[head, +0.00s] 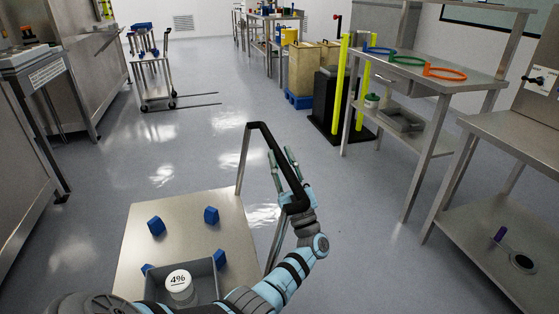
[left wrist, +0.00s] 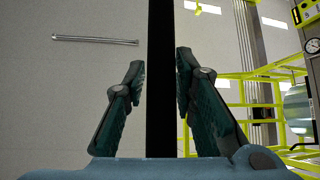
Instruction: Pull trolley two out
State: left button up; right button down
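A trolley with a bare steel top (head: 187,245) stands close in front of me, with a black push handle (head: 258,127) on its right side. My left gripper (head: 284,162) is at this handle, its fingers on either side of the bar. In the left wrist view the black bar (left wrist: 162,90) runs between the fingertips (left wrist: 161,65), which look closed against it with hardly any gap. Another trolley (head: 152,75) with blue items stands farther back left. I see no number on either trolley. My right gripper is out of view.
Blue blocks (head: 156,226) and a grey bin (head: 205,274) with a white container marked 4% (head: 179,285) are on the near trolley. Benches line the left; a shelf table (head: 440,80) and yellow posts (head: 340,85) stand right. The floor (head: 195,125) ahead is clear.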

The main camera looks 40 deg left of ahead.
pick_arm(q)
jog(key=shift+o, duration=1)
jog(key=shift+f, duration=0.1)
jog(key=shift+d+f, duration=0.1)
jog(key=shift+f, duration=0.1)
jog(key=v, duration=1.1)
jog(key=shift+d+f, duration=0.2)
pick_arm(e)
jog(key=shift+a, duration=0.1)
pick_arm(q)
jog(key=shift+s, duration=0.1)
jog(key=shift+f+t, duration=0.1)
jog(key=shift+t, duration=0.2)
